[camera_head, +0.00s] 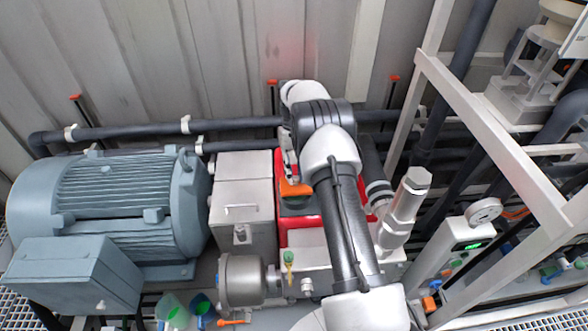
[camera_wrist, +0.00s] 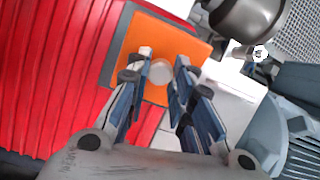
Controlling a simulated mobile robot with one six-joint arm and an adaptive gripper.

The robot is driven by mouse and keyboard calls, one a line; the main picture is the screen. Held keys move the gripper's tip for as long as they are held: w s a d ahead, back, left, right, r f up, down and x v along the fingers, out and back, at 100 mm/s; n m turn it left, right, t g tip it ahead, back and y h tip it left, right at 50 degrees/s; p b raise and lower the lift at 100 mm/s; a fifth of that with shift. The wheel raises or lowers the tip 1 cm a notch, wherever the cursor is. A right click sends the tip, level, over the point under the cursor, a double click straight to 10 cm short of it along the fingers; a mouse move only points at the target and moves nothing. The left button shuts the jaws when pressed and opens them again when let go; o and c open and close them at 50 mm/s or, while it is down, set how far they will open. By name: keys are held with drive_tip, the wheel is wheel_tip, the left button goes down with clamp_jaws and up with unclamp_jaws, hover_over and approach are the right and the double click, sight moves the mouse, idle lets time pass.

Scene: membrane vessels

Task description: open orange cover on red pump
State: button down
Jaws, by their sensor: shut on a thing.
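The red pump (camera_head: 283,232) stands right of the grey box in the head view, largely hidden behind my arm. Its red ribbed body (camera_wrist: 55,75) fills the left of the wrist view. The orange cover (camera_head: 296,188) shows as a small piece on top of the pump. In the wrist view the orange cover (camera_wrist: 148,35) is a flat square with a pale round knob (camera_wrist: 161,72) near its lower part. My gripper (camera_wrist: 164,60) is shut on the cover, with its fingers on either side of the knob. In the head view my gripper (camera_head: 291,168) is partly hidden.
A large blue-grey motor (camera_head: 120,200) and a grey box (camera_head: 243,200) stand left of the pump. A silver fitting (camera_head: 404,205) and a white frame (camera_head: 490,140) stand close on the right. Dark pipes (camera_head: 130,131) run along the back wall.

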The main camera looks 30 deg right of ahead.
drive_tip(key=shift+w+d+r+g, duration=0.15)
drive_tip(key=shift+w+g, duration=0.15)
drive_tip(key=shift+w, duration=0.05)
idle(0.3)
drive_tip(key=c, duration=1.4)
unclamp_jaws()
drive_tip(key=shift+o, duration=0.2)
wheel_tip(320, 180, up, 10)
